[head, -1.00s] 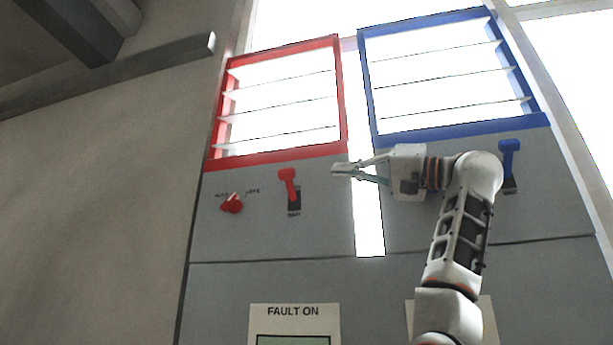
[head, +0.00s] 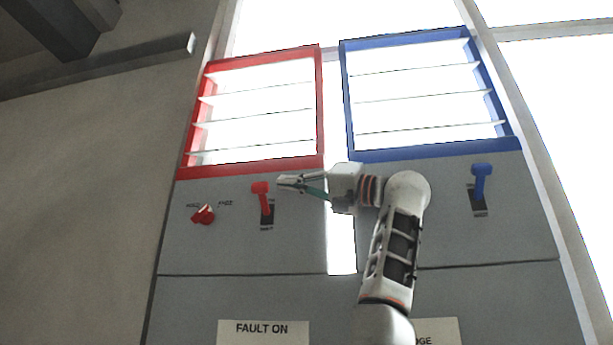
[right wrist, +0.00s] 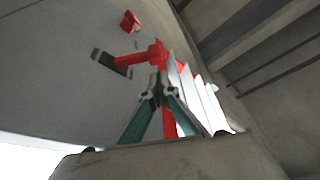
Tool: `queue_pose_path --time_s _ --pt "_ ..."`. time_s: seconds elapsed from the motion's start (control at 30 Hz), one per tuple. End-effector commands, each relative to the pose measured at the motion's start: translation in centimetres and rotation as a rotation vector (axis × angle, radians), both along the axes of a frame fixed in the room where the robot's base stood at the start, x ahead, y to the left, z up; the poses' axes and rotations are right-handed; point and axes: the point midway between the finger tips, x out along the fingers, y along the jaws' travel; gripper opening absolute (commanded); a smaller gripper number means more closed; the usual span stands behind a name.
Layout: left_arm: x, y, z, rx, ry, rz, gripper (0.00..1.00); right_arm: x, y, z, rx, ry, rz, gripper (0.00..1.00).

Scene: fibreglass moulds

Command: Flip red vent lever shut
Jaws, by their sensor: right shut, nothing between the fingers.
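The red vent lever (head: 262,196) stands up from a dark slot on the grey panel, below the red-framed louvre vent (head: 322,110). Its slats are tilted with bright gaps between them. My right gripper (head: 280,181) is shut and empty, just right of the lever's head in the head view. In the right wrist view the red lever (right wrist: 132,58) lies just beyond the closed fingertips (right wrist: 158,82); I cannot tell whether they touch it. My left gripper is not in view.
A red rotary knob (head: 203,215) sits left of the lever. A blue lever (head: 481,182) and a blue-framed vent (head: 345,100) are on the right. A "FAULT ON" label (head: 262,329) is below. A grey beam (head: 100,80) crosses the left wall.

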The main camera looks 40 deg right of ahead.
Motion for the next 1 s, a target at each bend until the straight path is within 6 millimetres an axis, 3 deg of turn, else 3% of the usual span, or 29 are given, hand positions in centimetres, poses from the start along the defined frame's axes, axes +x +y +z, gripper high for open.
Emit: queue_pose_path --time_s 0.3,0.73,1.0 --pt "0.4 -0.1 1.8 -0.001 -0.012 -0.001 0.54 2.2 1.2 0.7 0.0 0.0 0.0 0.0" --pt "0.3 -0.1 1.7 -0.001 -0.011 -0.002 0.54 2.2 1.2 0.5 -0.006 -0.005 0.0 0.0" --pt "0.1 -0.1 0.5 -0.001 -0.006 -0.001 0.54 2.0 1.6 -0.1 -0.07 -0.059 -0.001 0.0"
